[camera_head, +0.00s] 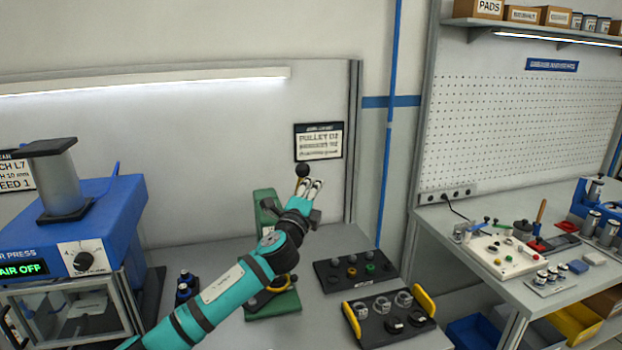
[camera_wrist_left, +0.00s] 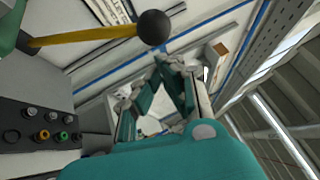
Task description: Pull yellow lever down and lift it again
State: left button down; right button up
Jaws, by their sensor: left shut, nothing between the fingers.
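The yellow lever (camera_wrist_left: 95,36) has a black ball knob (camera_wrist_left: 154,28) at its end and joins a green body at the upper left of the left wrist view. In the head view the knob (camera_head: 302,170) shows just above my left gripper (camera_head: 314,185), and the green stand (camera_head: 265,212) rises behind my teal arm. Most of the lever's shaft is hard to make out there. My left gripper (camera_wrist_left: 172,75) is shut with nothing between its fingers, close to the knob. Whether it touches the knob I cannot tell. My right gripper is not in view.
A black panel with knobs (camera_head: 355,268) and a box with yellow handles (camera_head: 390,318) stand right of the green stand. A blue air press (camera_head: 70,225) stands at left. A second bench (camera_head: 500,262) with tools is at right.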

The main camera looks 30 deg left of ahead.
pick_arm(q)
jog(key=shift+w+a+r+p, duration=0.25)
jog(key=shift+w+a+r, duration=0.15)
jog(key=shift+a+r, duration=0.15)
jog(key=shift+w+a+r+p, duration=0.25)
jog(key=shift+w+a+r, duration=0.15)
jog(key=shift+a, duration=0.2)
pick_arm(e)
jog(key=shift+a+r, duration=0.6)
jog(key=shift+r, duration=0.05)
pick_arm(q)
jog(key=shift+s+f, duration=0.1)
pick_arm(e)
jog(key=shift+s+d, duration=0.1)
